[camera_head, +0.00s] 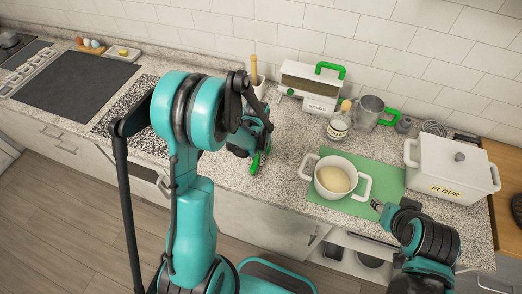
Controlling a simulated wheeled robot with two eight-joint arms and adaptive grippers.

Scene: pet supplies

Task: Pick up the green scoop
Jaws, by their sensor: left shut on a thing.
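The green scoop (256,163) shows as a small bright green piece at the front part of the counter. My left gripper (260,149) is shut on it, and the gripper and arm hide much of the scoop. I cannot tell whether the scoop touches the counter. My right gripper (377,206) is low at the right, by the front edge of the green mat (388,177). Its fingers are too small to tell whether they are open.
A white pot (312,178) with pale contents stands on the green mat. A white flour box (450,172) stands to its right. A toaster-like appliance (308,88), glass jar (339,124) and metal mug (368,111) stand behind. Counter (284,146) left of the pot is clear.

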